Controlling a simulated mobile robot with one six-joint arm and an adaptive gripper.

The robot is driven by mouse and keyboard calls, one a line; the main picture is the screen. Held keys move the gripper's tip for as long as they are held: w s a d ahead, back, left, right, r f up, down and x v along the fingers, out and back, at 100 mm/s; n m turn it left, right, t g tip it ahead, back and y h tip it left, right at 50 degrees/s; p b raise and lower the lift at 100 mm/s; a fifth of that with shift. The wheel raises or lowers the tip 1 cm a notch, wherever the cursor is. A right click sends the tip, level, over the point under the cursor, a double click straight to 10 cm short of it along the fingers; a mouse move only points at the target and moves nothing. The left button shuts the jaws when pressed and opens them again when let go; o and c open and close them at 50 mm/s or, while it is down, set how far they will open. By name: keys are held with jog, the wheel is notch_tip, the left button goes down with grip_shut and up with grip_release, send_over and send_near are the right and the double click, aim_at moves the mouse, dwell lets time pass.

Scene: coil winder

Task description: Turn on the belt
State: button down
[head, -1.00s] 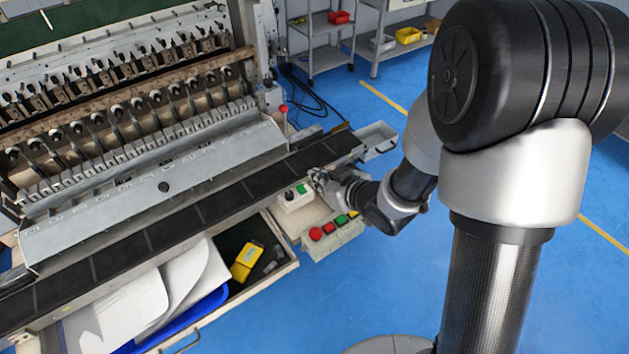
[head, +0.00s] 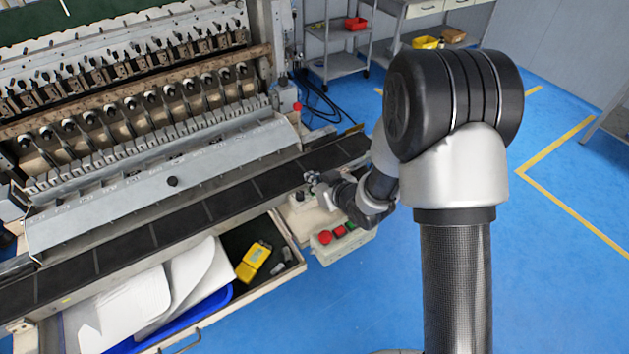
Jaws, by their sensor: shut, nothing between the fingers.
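The long dark belt (head: 228,200) runs along the front of the coil winder (head: 110,110), from lower left to right. A small pale switch box (head: 300,214) sits at the belt's front edge, near its right end. One small button (head: 299,196) shows on its top; its green button is hidden. My gripper (head: 313,181) is shut and empty, at the box's right side, its fingers over where the green button sits. I cannot tell whether they touch it.
An open drawer (head: 283,283) in front of the belt holds white sheets, a blue tray (head: 215,303) and a yellow device (head: 253,261). A shelf cart (head: 338,68) stands behind. Blue floor (head: 560,270) is clear at the right.

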jog(key=shift+w+a+g+h+p, duration=0.2)
jog(key=shift+g+h+p, duration=0.15)
jog(key=shift+p, duration=0.85)
jog(key=shift+f+b, duration=0.3)
jog(key=shift+b, duration=0.05)
jog(key=shift+d, duration=0.1)
jog(key=shift+s, duration=0.1)
jog(key=shift+s+d+f+b, duration=0.3)
jog(key=shift+s+d, duration=0.15)
jog(key=shift+s, duration=0.25)
jog(key=shift+r, duration=0.1)
